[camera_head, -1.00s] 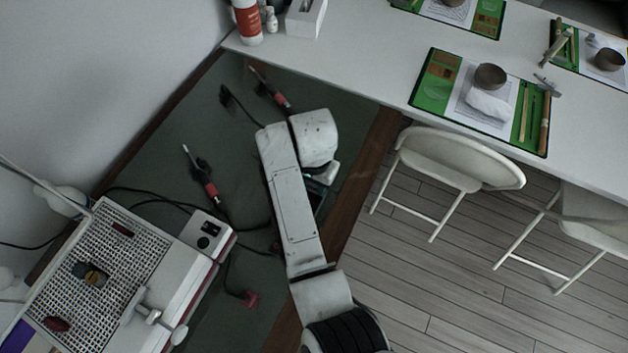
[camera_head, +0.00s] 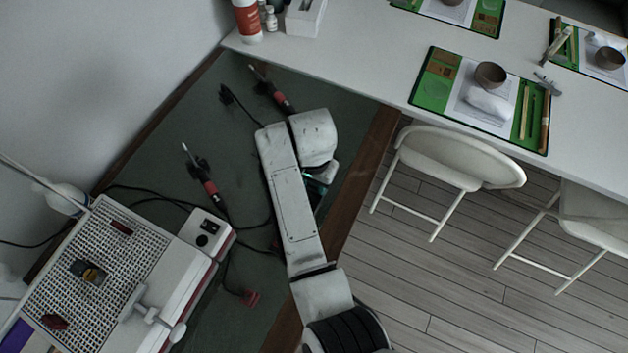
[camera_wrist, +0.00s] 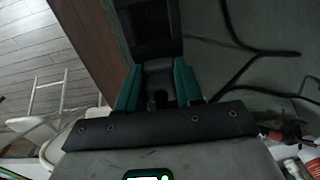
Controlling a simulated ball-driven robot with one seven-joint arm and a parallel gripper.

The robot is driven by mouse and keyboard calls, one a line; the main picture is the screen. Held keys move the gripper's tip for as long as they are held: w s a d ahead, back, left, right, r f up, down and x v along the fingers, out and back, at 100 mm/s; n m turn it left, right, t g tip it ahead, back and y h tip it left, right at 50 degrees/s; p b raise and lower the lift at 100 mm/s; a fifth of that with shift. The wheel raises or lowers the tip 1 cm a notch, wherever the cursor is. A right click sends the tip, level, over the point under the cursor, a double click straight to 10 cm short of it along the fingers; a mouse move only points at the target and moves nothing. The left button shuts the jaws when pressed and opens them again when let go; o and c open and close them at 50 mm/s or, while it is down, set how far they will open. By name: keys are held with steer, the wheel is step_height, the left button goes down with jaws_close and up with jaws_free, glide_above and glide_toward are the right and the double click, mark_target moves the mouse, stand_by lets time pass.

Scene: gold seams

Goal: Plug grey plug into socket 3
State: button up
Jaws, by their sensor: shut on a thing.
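In the wrist view, my gripper (camera_wrist: 158,88) has two teal fingers closed on a small dark piece (camera_wrist: 158,98), which I take to be the grey plug, though it is too dark to be sure. Just beyond the fingertips is a dark block (camera_wrist: 155,22) with a paler rectangular face; I cannot tell whether it is a socket strip, or whether the held piece touches it. In the head view, my arm hides most of my gripper, and only a teal part (camera_head: 317,187) shows. No socket number is readable, and I cannot pick out socket 3.
A green mat (camera_head: 160,160) holds soldering irons (camera_head: 208,190), loose black cables, a black plug (camera_head: 226,94) and a red plug (camera_head: 250,298). A gridded bench unit (camera_head: 150,250) stands lower left. A white table (camera_head: 380,60) and chairs (camera_head: 445,165) are to the right.

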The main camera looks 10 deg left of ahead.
steer(key=shift+s+d+f, duration=0.1)
steer(key=shift+s+f, duration=0.05)
steer(key=shift+f, duration=0.3)
steer(key=shift+s+d+f, duration=0.1)
steer(key=shift+f, duration=0.35)
steer(key=o, duration=1.1)
steer(key=shift+a+f, duration=0.1)
steer(key=shift+w, duration=0.1)
steer(key=shift+r, duration=0.35)
steer(key=r, duration=0.8)
steer(key=a+r, duration=0.1)
steer(key=r, duration=0.3)
steer(key=shift+w+b, duration=0.2)
steer(key=shift+b, duration=0.1)
